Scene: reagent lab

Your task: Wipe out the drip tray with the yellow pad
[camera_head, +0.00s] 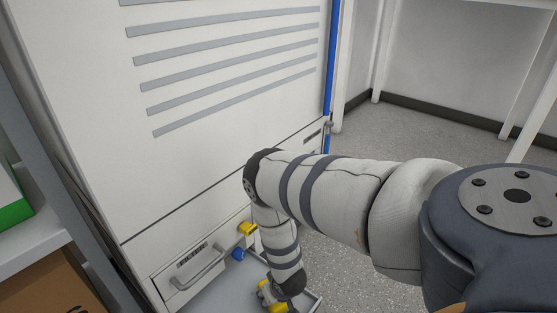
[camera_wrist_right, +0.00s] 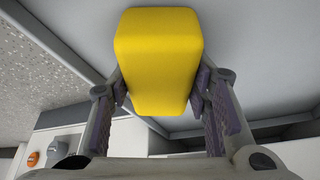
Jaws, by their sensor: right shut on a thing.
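The yellow pad (camera_wrist_right: 158,60) is a thick block with rounded edges. My right gripper (camera_wrist_right: 160,95) is shut on it, with one finger on each side, in the right wrist view. In the head view my right arm reaches down to the drip tray (camera_head: 215,296), a grey shallow tray at the foot of a white cabinet. A bit of yellow shows by the right gripper (camera_head: 272,296) there, partly hidden by the wrist. The tray's grey floor (camera_wrist_right: 250,60) lies behind the pad in the wrist view; contact cannot be told. My left gripper is out of view.
The white cabinet (camera_head: 220,155) has a drawer handle (camera_head: 198,270) low on its front. A yellow part (camera_head: 247,229) and a blue part (camera_head: 239,254) sit near its base. A cardboard box (camera_head: 50,285) stands on a shelf at left. Speckled floor (camera_head: 420,140) is open at right.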

